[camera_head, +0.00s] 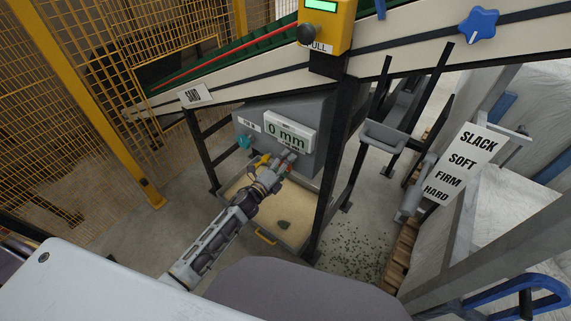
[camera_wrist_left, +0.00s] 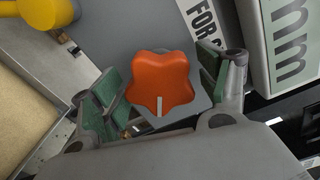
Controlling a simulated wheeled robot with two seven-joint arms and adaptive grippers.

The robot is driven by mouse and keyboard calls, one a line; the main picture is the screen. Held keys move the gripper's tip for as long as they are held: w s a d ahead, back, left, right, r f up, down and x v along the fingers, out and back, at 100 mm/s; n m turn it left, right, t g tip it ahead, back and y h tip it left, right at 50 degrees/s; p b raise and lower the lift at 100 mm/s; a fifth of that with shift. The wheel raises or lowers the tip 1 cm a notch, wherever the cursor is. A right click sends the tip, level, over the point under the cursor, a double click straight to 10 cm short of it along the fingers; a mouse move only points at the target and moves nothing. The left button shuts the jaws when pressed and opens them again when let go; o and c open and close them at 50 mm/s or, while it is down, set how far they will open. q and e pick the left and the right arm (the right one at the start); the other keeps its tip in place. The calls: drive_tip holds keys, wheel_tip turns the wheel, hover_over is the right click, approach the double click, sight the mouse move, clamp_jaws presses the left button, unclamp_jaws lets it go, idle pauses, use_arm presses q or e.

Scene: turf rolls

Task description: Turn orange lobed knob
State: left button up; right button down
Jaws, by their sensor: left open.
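The orange lobed knob (camera_wrist_left: 160,82) is in the middle of the left wrist view, on a grey mount, with a short white mark on its lower lobe. My left gripper (camera_head: 284,163) reaches the front of the grey machine housing (camera_head: 318,115) in the head view, just below the display. In the left wrist view its green-padded fingers stand apart on either side of the knob. I cannot tell whether either pad touches it. The gripper mostly hides the knob in the head view. My right gripper is not in view.
A white display (camera_head: 289,133) reading 0 mm sits above my left gripper. A teal knob (camera_head: 245,141) is to its left. A yellow part (camera_wrist_left: 46,12) shows beside the fingers. A sand-coloured tray (camera_head: 240,194) lies below, and a black frame post (camera_head: 328,165) stands to the right.

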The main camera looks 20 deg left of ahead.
use_arm(q)
drive_tip(key=shift+s+a, duration=0.2)
drive_tip(key=shift+s, duration=0.4)
drive_tip(key=v, duration=1)
drive_tip(key=shift+s, duration=0.35)
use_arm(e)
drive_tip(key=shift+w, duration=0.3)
use_arm(q)
drive_tip(key=shift+a, duration=0.15)
